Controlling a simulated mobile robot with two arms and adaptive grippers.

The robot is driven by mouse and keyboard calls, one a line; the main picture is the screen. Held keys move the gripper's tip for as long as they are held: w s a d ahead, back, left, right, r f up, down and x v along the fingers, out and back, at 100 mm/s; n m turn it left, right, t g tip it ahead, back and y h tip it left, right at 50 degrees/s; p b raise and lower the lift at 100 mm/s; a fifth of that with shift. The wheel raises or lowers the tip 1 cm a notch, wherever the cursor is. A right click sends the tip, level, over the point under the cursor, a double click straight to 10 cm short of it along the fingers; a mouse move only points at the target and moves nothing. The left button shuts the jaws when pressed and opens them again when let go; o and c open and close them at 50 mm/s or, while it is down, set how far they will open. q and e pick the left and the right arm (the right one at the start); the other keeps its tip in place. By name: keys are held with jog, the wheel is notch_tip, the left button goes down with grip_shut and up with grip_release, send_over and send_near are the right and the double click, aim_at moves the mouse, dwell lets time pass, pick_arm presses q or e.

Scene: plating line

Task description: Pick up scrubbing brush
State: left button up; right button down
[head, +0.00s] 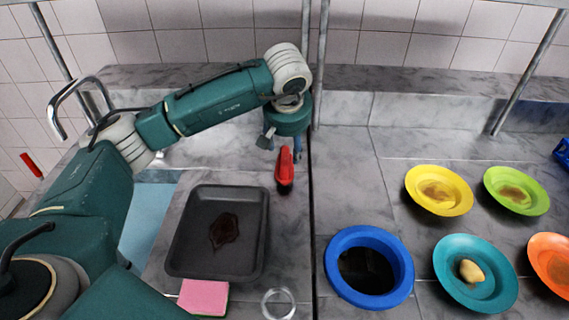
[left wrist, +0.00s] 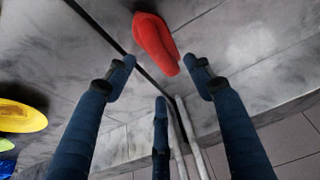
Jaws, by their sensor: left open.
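The scrubbing brush (head: 285,168) is red on top with a dark underside. It rests on the grey marbled counter, just behind the dark tray. My left gripper (head: 283,142) is behind and above the brush, pointing down, and holds nothing. In the left wrist view the brush (left wrist: 155,42) lies at the top centre, with its narrow end towards the gap between the open blue fingers (left wrist: 159,65). The fingers appear apart from it. My right gripper is not in view.
A dark tray (head: 183,260) with a brown stain, a pink sponge (head: 203,297) and a clear glass (head: 278,303) are nearer. A blue-rimmed opening (head: 342,246) and several coloured plates, including a yellow one (head: 415,184), are right. A wall and ledge (head: 345,78) stand behind.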

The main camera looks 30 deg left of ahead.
aim_at(287, 156)
pick_arm(q)
jog(key=shift+w+f, duration=0.1)
jog(key=shift+f, duration=0.3)
jog(key=p+x, duration=0.2)
jog(key=x, duration=0.1)
jog(key=shift+f, duration=0.35)
jog(key=shift+w+a+f, duration=0.1)
jog(key=shift+a+f, duration=0.05)
jog(key=shift+f, duration=0.3)
jog(key=c, duration=1.2)
grip_shut()
